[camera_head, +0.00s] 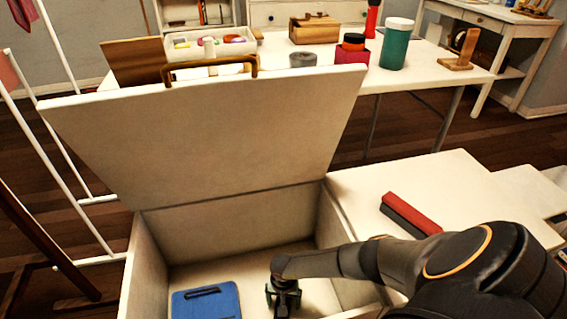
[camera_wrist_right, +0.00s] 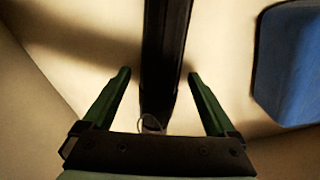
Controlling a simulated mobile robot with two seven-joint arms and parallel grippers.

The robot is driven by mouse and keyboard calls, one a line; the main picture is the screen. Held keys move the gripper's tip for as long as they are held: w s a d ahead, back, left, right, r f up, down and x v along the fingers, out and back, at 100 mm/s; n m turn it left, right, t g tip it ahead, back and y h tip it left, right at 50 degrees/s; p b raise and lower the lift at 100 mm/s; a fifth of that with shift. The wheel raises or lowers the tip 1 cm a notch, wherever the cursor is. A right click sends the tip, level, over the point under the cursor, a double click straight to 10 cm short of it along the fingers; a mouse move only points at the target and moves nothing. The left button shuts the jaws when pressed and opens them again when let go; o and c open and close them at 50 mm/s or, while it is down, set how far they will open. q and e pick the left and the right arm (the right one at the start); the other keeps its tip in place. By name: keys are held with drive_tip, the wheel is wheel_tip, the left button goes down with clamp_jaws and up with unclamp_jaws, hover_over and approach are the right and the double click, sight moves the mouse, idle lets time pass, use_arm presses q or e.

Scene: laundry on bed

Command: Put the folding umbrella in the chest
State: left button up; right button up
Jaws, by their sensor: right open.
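The chest (camera_head: 250,228) stands open with its pale lid (camera_head: 215,130) raised. My right gripper (camera_head: 284,297) is low inside the chest, and its fingers are open. In the right wrist view, a long black object that looks like the folding umbrella (camera_wrist_right: 166,45) lies between the spread fingers of the gripper (camera_wrist_right: 158,74). A gap shows on both sides, and a small loop shows at its near end. It appears to be at the chest floor; whether it touches the floor is hard to tell. My gripper and arm mostly hide it in the head view. My left gripper is out of view.
A blue flat item (camera_head: 206,302) with a black strip lies in the chest, left of my gripper. A red and dark long item (camera_head: 410,213) lies on the white surface at right. Behind the lid, a table (camera_head: 430,72) holds a green canister (camera_head: 396,45) and boxes.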

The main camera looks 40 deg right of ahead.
use_arm(q)
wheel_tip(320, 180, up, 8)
drive_tip(key=p, duration=0.6)
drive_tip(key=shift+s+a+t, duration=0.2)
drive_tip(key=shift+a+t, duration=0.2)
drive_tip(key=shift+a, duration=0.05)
use_arm(e)
wheel_tip(320, 180, up, 12)
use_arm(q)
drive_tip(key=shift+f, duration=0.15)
